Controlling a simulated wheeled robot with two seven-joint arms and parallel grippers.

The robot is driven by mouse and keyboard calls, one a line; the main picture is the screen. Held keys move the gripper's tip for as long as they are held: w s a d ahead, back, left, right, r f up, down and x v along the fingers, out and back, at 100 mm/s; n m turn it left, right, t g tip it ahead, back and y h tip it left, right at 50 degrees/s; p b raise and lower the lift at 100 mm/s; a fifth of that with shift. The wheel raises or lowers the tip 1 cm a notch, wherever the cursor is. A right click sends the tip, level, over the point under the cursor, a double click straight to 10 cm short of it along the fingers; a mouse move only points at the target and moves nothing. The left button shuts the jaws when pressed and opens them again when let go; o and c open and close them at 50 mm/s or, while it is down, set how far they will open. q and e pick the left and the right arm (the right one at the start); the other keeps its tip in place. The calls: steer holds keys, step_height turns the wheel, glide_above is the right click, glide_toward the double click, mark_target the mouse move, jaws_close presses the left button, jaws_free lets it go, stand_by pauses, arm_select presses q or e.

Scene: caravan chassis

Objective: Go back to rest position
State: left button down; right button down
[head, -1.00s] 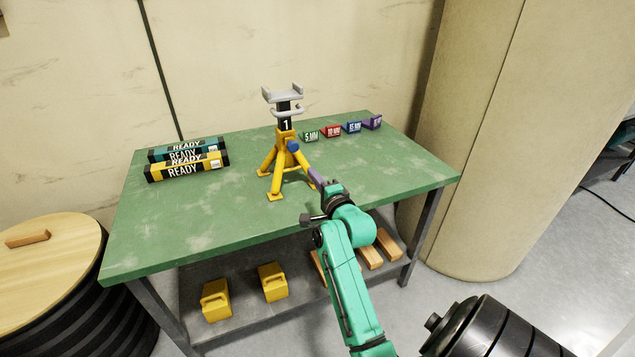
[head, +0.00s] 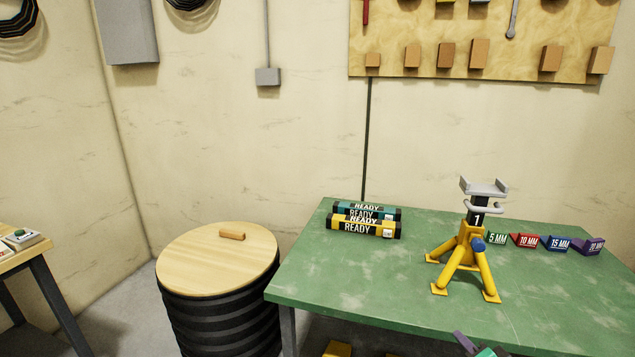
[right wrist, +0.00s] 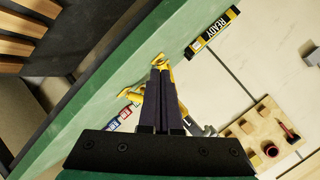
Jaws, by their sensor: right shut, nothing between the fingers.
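My right gripper (head: 461,338) shows only at the bottom edge of the head view, in front of the jack stand. Its dark purple fingers also show in the right wrist view (right wrist: 160,72), pressed together and empty. The yellow jack stand (head: 466,252) stands upright on the green table (head: 350,285), with a grey saddle on top and a "1" on its post. In the right wrist view the fingers hide part of the stand. My left gripper is in neither view.
Yellow and teal "READY" boxes (head: 361,227) lie left of the stand. Coloured millimetre-marked blocks (head: 526,240) stand to its right. A round wooden-topped black drum (head: 215,260) is left of the table. A pegboard (head: 480,45) hangs on the wall. The table's front left is clear.

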steer(key=s+a+f+n+g+y, duration=0.1)
steer(key=s+a+f+n+g, duration=0.4)
steer(key=s+n, duration=0.3)
steer(key=s+a+f+n+g+y, duration=0.1)
steer(key=s+a+f+n+g, duration=0.4)
steer(key=s, duration=0.6)
step_height(320, 180, down, 22)
steer(key=s+n, duration=0.1)
steer(key=s+d+f+g, duration=0.1)
steer(key=s+d+f, duration=0.2)
steer(key=s+f, duration=1.2)
steer(key=shift+s+f+g+h, duration=0.3)
steer(key=shift+s+f+g, duration=0.1)
steer(key=shift+s, duration=0.8)
